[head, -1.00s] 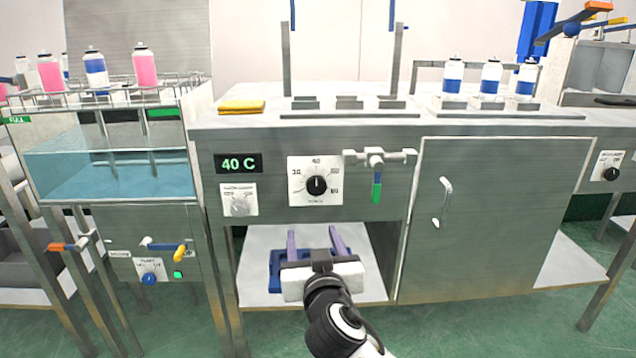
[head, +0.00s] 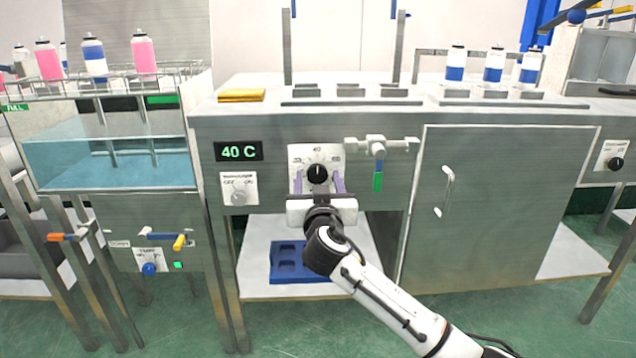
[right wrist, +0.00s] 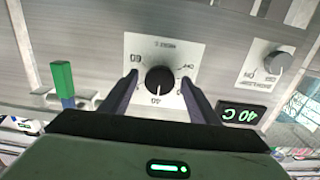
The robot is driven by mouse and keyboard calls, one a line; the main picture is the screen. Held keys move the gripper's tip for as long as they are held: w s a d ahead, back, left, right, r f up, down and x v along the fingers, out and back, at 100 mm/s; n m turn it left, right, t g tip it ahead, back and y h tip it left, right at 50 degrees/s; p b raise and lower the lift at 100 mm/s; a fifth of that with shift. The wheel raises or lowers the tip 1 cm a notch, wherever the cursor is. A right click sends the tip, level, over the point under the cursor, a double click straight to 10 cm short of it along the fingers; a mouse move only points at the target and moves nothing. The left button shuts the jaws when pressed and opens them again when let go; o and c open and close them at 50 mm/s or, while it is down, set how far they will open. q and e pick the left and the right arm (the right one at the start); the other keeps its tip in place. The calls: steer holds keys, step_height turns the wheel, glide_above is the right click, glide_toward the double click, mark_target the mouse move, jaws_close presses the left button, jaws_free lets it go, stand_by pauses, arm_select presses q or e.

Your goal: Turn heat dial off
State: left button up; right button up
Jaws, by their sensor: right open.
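The heat dial (head: 317,173) is a black round knob on a white scale plate on the front of the steel bench. Its white mark points up at 40, and the knob shows whole in the right wrist view (right wrist: 159,80). The green display (head: 238,151) to its left reads 40 C. My right gripper (head: 318,185) is open in front of the plate, its two purple-grey fingers on either side of the knob. In the right wrist view there are gaps between the fingers and the knob. My left gripper is not in view.
A blue tray (head: 290,263) lies on the shelf below. A cabinet door (head: 500,220) is further right.

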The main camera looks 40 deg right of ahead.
steer(key=c, duration=1)
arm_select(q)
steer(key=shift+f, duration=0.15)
arm_select(e)
steer(key=shift+c, duration=0.2)
